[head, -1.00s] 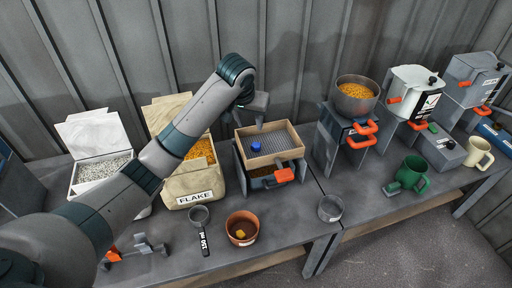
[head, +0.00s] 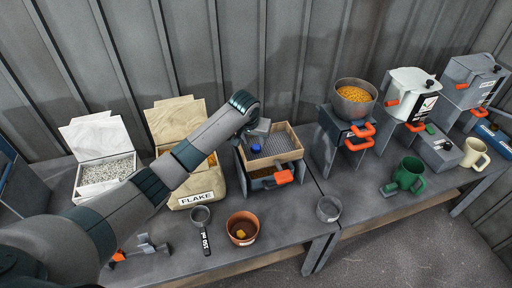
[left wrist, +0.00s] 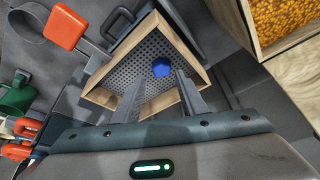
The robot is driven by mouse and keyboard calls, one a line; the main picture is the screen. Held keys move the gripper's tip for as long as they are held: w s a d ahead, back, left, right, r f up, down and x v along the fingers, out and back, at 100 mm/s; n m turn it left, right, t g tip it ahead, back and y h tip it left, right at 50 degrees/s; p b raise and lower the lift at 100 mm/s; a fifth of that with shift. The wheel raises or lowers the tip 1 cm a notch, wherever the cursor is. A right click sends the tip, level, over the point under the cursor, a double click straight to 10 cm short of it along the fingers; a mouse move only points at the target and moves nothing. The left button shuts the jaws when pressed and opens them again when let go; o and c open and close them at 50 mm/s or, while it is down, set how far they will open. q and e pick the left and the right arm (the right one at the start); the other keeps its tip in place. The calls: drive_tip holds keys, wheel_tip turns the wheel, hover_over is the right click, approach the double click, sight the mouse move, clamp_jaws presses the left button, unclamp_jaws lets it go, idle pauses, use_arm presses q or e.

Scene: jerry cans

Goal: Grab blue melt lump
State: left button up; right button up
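The blue melt lump (head: 256,148) lies on the perforated floor of a wooden-framed sieve tray (head: 288,147). In the left wrist view the lump (left wrist: 162,67) sits beyond the fingertips, close to the right finger. My left gripper (head: 254,140) is over the left part of the tray, just above the lump. In the left wrist view my left gripper (left wrist: 157,80) is open, its two fingers apart with nothing between them. Whether a finger touches the lump I cannot tell. My right gripper is not in view.
The tray's raised wooden rim surrounds the lump. The tray rests on a grey box with an orange handle (head: 284,177). A FLAKE bin (head: 195,198) stands close at left.

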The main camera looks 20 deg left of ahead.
sight(255, 147)
use_arm(q)
drive_tip(key=shift+w+f, duration=0.1)
drive_tip(key=shift+f, duration=0.15)
drive_tip(key=shift+w+a+f+p, duration=0.1)
drive_tip(key=shift+w+f+p, duration=0.1)
drive_tip(key=shift+f+p, duration=0.3)
drive_tip(key=p+x, duration=0.1)
drive_tip(key=x, duration=0.1)
drive_tip(key=shift+w+a+f, duration=0.1)
drive_tip(key=shift+f, duration=0.25)
drive_tip(key=shift+w+f, duration=0.25)
drive_tip(key=shift+f, duration=0.35)
drive_tip(key=c, duration=0.8)
